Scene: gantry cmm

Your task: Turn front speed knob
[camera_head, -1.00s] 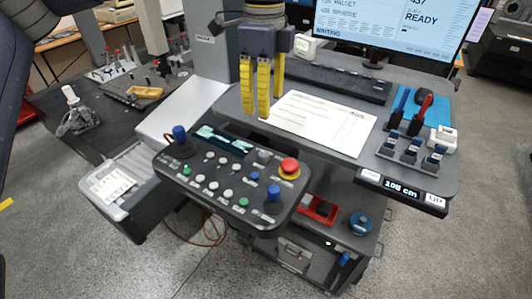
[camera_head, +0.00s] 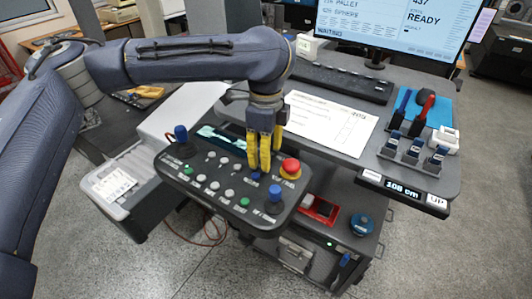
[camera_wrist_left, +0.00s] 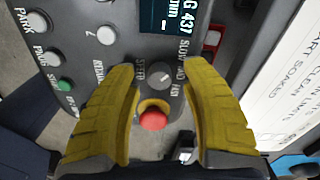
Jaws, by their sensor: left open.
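My left gripper (camera_head: 259,168) is over the right part of the dark control panel (camera_head: 172,173) in the head view, yellow fingers pointing down. In the left wrist view it is open (camera_wrist_left: 160,72), and the round grey speed knob (camera_wrist_left: 160,76) with a white pointer line appears between the fingertips, apart from both. Lettering that seems to read SLOW curves around the knob. In the head view the fingers hide the knob. The red mushroom button (camera_head: 291,168) on its yellow base is right of the fingers; it also shows below the knob in the left wrist view (camera_wrist_left: 153,120).
A blue-topped joystick (camera_head: 181,133) rises at the panel's left and a blue knob (camera_head: 274,194) at its lower right. Small push buttons lie between them. A white sheet (camera_head: 330,125) lies on the desk behind. A monitor (camera_head: 395,30) stands at the back.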

